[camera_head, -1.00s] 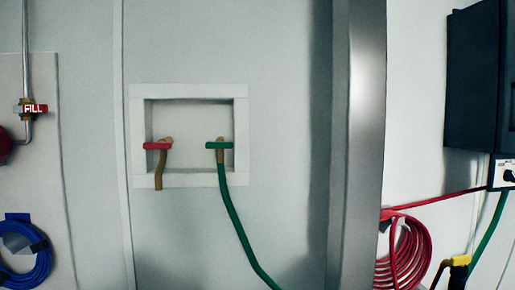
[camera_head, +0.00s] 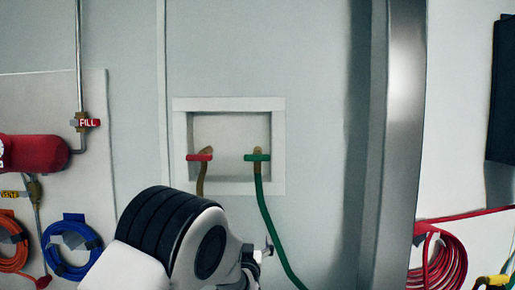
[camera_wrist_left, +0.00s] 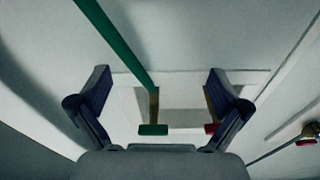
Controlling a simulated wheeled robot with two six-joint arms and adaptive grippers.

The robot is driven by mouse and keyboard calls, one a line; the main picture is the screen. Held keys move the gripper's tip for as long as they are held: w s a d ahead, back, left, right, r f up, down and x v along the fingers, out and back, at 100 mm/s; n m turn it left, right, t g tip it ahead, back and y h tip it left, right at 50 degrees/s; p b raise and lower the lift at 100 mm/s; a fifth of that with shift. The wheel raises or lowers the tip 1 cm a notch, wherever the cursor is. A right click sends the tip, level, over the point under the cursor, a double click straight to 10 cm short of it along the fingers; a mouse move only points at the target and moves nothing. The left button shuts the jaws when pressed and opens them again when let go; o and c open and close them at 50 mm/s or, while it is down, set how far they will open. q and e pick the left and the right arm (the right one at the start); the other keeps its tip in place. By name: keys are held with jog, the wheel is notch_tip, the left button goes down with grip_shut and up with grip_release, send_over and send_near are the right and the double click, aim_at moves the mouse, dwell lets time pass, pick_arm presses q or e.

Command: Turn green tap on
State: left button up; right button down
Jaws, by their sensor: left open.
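The green tap (camera_head: 257,157) has a flat green handle, level, in a recessed white wall box (camera_head: 278,180). A green hose (camera_head: 266,220) hangs from it. The red tap (camera_head: 199,157) sits to its left. My left gripper (camera_head: 258,253) is below the box, apart from the taps and partly hidden by my own arm. In the left wrist view, its two fingers (camera_wrist_left: 160,78) are spread with nothing held. That view is upside down, with the green handle (camera_wrist_left: 153,129) and red handle (camera_wrist_left: 211,128) beyond the fingers. My right gripper is not in view.
A metal post (camera_head: 402,140) stands right of the box, with a coiled red hose (camera_head: 440,262) past it. Blue (camera_head: 72,245) and orange (camera_head: 12,240) coils and a red tank (camera_head: 35,153) are at left. The wall around the box is bare.

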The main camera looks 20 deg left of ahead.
aim_at(257, 158)
pick_arm(q)
jog(key=s+d+r+n+t+y+p, duration=0.1)
jog(key=d+r+t, duration=0.1)
jog(key=r, duration=0.8)
jog(key=s+d+r+t, duration=0.1)
jog(key=r, duration=0.9)
jog(key=p+x, duration=0.1)
jog(key=x, duration=0.1)
jog(key=p+x, duration=0.2)
jog(key=x, duration=0.1)
jog(key=p+x, duration=0.1)
jog(key=x, duration=0.1)
jog(key=shift+w+a+f, duration=0.1)
jog(key=shift+w+f, duration=0.2)
jog(key=shift+f, duration=0.05)
jog(key=shift+w+a+r+p, duration=0.1)
jog(key=shift+w+r+p, duration=0.15)
jog(key=shift+p, duration=0.2)
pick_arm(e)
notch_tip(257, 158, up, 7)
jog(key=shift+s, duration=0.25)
pick_arm(q)
jog(key=shift+f, duration=0.1)
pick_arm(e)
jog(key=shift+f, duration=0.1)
